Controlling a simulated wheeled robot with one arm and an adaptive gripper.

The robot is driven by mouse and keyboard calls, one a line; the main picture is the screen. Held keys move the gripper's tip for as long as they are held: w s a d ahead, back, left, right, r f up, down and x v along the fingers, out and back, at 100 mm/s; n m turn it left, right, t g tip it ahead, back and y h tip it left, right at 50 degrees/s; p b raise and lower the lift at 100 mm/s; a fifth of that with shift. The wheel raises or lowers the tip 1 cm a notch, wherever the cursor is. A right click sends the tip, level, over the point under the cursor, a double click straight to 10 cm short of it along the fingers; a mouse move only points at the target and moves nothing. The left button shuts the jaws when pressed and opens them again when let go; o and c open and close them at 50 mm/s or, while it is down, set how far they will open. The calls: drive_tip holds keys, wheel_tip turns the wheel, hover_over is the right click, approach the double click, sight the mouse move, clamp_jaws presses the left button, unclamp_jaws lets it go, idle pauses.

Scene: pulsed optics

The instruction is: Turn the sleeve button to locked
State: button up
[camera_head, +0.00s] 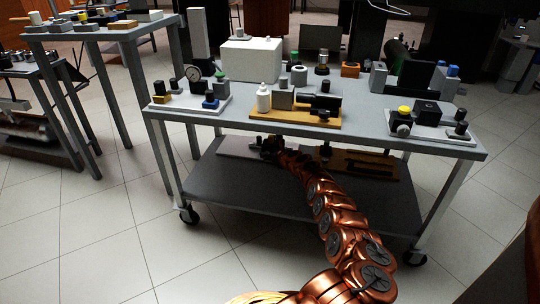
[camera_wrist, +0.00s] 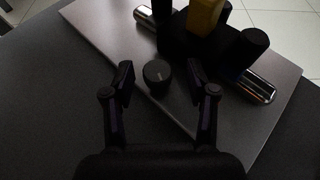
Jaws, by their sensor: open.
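A round black knob (camera_wrist: 157,75) with a short pale line on its face shows in the wrist view; it may be the sleeve button, but no label can be read. It sits at the near edge of a grey plate (camera_wrist: 105,27). My gripper (camera_wrist: 160,72) is open, with one finger on each side of the knob in the picture; no contact shows. In the head view my gripper (camera_head: 272,148) is at the lower shelf (camera_head: 225,187) of the cart, small and dark, and the knob cannot be made out there.
Beyond the knob are a shiny metal cylinder (camera_wrist: 252,84), a yellow block (camera_wrist: 204,15) and dark round parts. The cart's top (camera_head: 365,100) overhangs the shelf and carries several devices. A wooden board (camera_head: 372,164) lies on the shelf to the right. The shelf's front left is bare.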

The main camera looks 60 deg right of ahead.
wheel_tip(320, 180, up, 10)
idle(1.0)
